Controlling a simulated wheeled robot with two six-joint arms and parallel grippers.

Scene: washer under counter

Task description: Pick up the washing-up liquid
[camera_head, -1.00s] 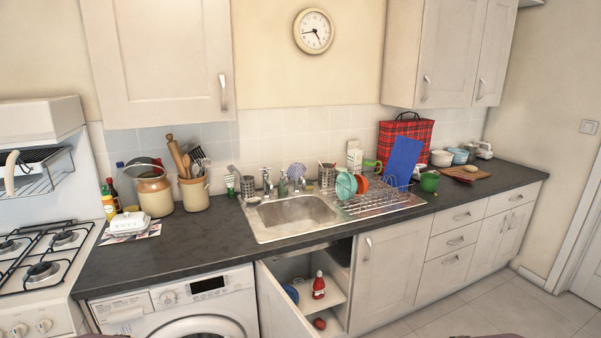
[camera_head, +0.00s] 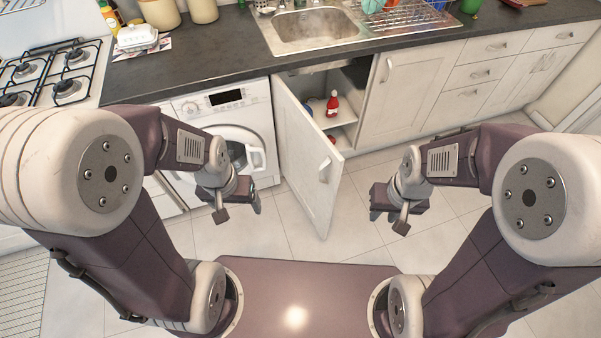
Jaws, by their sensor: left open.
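My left gripper (camera_head: 238,206) is open and empty, in front of the washing machine, left of the cupboard door (camera_head: 308,155). My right gripper (camera_head: 389,212) appears open and empty, right of that door over the floor. Both are well apart from the bottle. The back of the counter is cut off at the picture's top.
The cupboard door stands swung out towards me, between my grippers. The washing machine (camera_head: 228,125) is left of it, and closed cupboards (camera_head: 405,90) are right. The sink (camera_head: 310,28) is above. A red item (camera_head: 331,139) lies low in the cupboard. Tiled floor (camera_head: 290,215) is free between my arms.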

